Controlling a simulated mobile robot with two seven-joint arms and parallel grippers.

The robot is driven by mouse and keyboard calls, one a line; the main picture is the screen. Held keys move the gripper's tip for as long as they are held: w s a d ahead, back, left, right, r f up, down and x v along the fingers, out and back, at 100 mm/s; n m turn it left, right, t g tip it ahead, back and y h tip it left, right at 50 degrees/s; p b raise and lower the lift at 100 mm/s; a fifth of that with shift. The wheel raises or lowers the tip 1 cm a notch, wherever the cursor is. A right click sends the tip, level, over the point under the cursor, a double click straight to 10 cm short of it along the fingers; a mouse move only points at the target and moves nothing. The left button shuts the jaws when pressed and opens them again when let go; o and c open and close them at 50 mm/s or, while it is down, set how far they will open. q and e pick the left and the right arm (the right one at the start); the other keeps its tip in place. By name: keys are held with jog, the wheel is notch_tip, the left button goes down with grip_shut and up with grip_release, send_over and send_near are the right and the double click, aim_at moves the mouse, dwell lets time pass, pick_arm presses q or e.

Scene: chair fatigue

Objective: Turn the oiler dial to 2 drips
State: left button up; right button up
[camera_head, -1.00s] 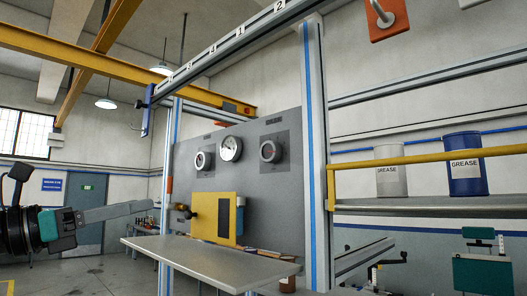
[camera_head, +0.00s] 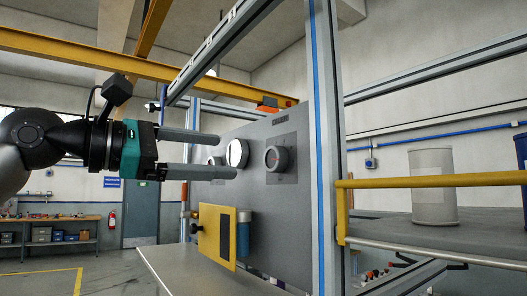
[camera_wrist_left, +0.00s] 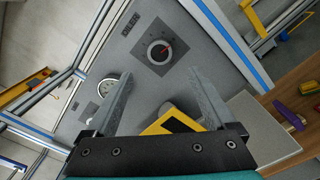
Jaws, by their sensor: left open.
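The oiler dial (camera_head: 277,159) is a round grey knob on a dark square plate on the upright grey panel (camera_head: 290,225). My right gripper is not in view.
A white gauge (camera_head: 237,153) and another dial (camera_head: 215,161) are left of the oiler dial. An upright post (camera_head: 325,150) and a yellow rail (camera_head: 430,181) stand to the right.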

aim_at(270, 160)
pick_arm(q)
jog(key=p+x, duration=0.2)
jog(key=x, duration=0.6)
jog(key=shift+w+d+r+p, duration=0.1)
jog(key=shift+d+p, duration=0.05)
jog(key=shift+p, duration=0.15)
jog(key=shift+w+d, duration=0.45)
jog(key=shift+d, duration=0.05)
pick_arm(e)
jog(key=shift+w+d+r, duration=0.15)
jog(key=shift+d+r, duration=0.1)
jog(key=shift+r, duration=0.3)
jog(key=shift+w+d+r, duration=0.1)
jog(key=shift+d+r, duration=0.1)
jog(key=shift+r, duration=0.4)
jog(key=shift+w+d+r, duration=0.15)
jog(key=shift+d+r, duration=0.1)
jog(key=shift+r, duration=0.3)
pick_arm(q)
jog(key=shift+c, duration=0.3)
jog(key=c, duration=1.3)
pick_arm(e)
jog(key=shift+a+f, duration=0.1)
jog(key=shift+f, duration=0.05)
